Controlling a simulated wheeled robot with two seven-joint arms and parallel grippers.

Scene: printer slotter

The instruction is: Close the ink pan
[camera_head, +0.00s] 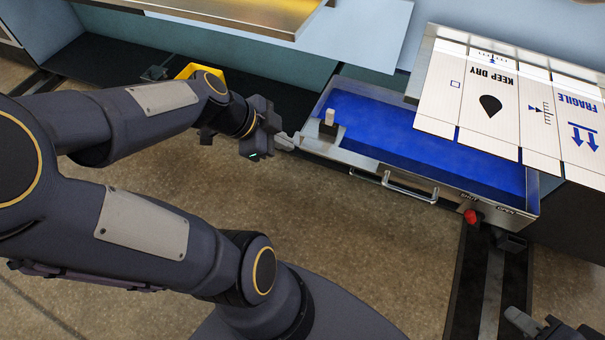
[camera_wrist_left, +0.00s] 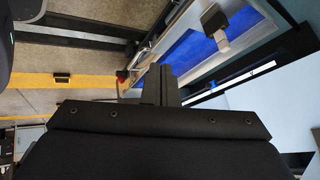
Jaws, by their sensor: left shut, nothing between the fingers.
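The ink pan (camera_head: 345,161) is a metal drawer with blue ink inside, pulled out from the machine. A metal handle (camera_head: 409,188) is on its front face. It also shows in the left wrist view (camera_wrist_left: 205,47), with the blue ink and a pale block in it. My left gripper (camera_head: 291,141) is shut and empty, at the pan's left front corner. I cannot tell whether its tips touch the pan. In the left wrist view its fingers (camera_wrist_left: 160,83) are together beside the pan's front wall. My right gripper (camera_head: 522,318) shows only partly at the bottom right edge, far from the pan.
A white printed cardboard sheet (camera_head: 510,97) overhangs the right part of the pan. A red knob (camera_head: 470,216) is below the pan's right front. A yellow container (camera_head: 187,72) sits behind my left arm. The floor in front of the pan is clear.

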